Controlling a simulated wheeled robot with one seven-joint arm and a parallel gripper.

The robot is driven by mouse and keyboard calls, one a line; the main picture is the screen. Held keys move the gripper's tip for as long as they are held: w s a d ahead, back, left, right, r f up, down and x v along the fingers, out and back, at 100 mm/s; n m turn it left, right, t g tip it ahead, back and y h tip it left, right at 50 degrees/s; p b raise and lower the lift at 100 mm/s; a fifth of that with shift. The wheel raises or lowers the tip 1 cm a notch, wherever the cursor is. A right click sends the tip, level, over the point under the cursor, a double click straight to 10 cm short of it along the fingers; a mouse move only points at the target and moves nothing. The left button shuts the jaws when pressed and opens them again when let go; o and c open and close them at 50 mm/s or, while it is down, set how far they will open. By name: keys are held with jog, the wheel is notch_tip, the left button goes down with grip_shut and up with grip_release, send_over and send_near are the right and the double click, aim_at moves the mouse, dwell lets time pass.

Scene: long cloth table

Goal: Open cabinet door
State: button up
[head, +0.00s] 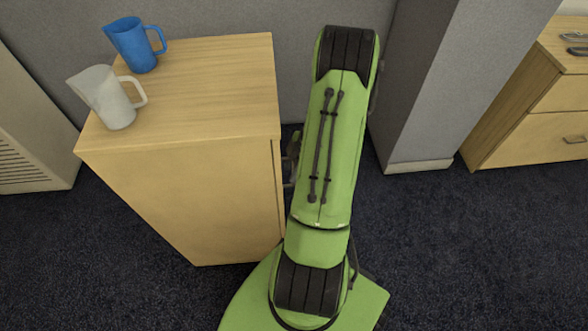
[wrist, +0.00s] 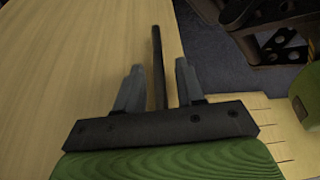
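The wooden cabinet (head: 200,185) stands left of my arm in the head view. A narrow gap near its right edge marks the door edge (head: 278,190); the door looks shut, and its face is turned away. In the wrist view a pale wood face (wrist: 60,70) fills the left side. A thin dark bar, seemingly the door handle (wrist: 157,50), stands between the fingers of my gripper (wrist: 160,78). The fingers are apart, with a gap on each side of the bar. My gripper is mostly hidden behind my green arm in the head view.
A blue jug (head: 134,45) and a grey jug (head: 106,97) stand on the cabinet top. A grey pillar (head: 435,85) rises right of my arm, with a wooden drawer unit (head: 535,115) beyond. Dark carpet (head: 450,250) is clear at the lower right.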

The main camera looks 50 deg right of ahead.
jog(key=shift+c, duration=0.3)
jog(key=shift+r, duration=0.1)
grip_shut()
